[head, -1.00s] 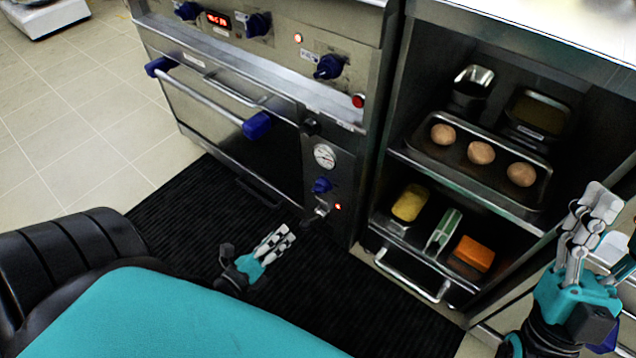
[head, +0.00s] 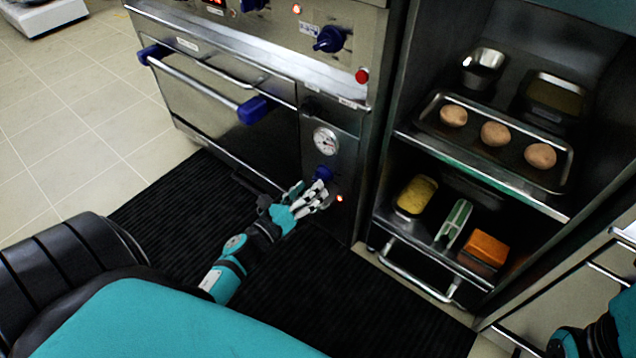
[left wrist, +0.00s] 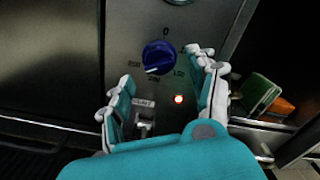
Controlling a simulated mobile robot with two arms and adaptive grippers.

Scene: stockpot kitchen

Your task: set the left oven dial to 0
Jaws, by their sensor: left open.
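The blue oven dial (left wrist: 158,57) sits on the steel panel under the round gauge (head: 326,141). It also shows in the head view (head: 323,174). In the left wrist view, 0 is printed above it, 250 at left, 200 below and 150 at right. Its white mark points down and slightly left, near 200. My left gripper (head: 314,194) is open just in front of the dial, its fingers on either side and below it in the left wrist view (left wrist: 172,76). Contact cannot be told. My right gripper is out of view.
A red lamp (left wrist: 178,99) and a small metal fitting (left wrist: 145,120) sit below the dial. The oven door handle (head: 195,83) is to the upper left. An open shelf unit (head: 481,184) with a tray of buns stands at right.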

